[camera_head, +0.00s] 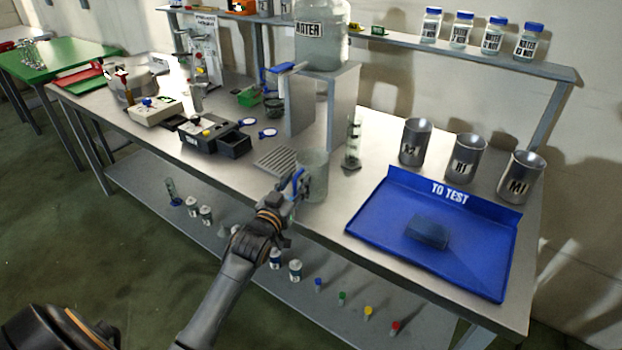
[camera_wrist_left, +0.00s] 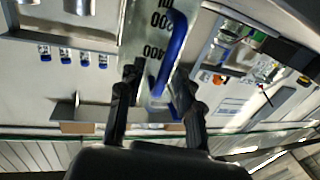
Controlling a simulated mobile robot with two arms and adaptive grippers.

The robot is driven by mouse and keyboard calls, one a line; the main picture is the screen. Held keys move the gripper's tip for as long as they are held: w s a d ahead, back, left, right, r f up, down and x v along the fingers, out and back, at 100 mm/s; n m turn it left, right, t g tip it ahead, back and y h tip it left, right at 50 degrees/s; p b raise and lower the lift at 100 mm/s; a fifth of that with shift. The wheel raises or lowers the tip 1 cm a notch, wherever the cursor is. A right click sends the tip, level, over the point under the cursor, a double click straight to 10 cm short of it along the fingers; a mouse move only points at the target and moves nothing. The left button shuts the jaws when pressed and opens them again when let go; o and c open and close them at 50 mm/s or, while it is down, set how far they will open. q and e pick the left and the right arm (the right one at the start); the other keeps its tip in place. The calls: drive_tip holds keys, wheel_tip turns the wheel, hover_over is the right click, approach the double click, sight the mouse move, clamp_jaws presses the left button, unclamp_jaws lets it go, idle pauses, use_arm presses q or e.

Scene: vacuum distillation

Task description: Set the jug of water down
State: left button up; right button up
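The jug of water (camera_head: 315,178) is clear, with a blue handle, and is upright over the bench near its front edge. I cannot tell for sure whether its base touches the bench. My left gripper (camera_head: 294,187) is at the handle side of the jug. In the left wrist view the jug's wall (camera_wrist_left: 150,50) shows volume marks. The blue handle (camera_wrist_left: 172,55) lies between the fingers of my left gripper (camera_wrist_left: 158,75), with a gap visible beside it, so the fingers look open around it. My right gripper is out of view.
A blue "TO TEST" tray (camera_head: 375,222) with a dark block lies to the right. Several metal cups (camera_head: 415,142) stand behind it. A cylinder (camera_head: 352,145) stands just behind the jug. A drain grate (camera_head: 278,160) is at its left. A water tank (camera_head: 322,50) stands on a raised stand.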

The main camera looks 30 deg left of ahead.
use_arm(q)
clamp_jaws()
drive_tip(key=shift+r, duration=0.1)
idle(0.3)
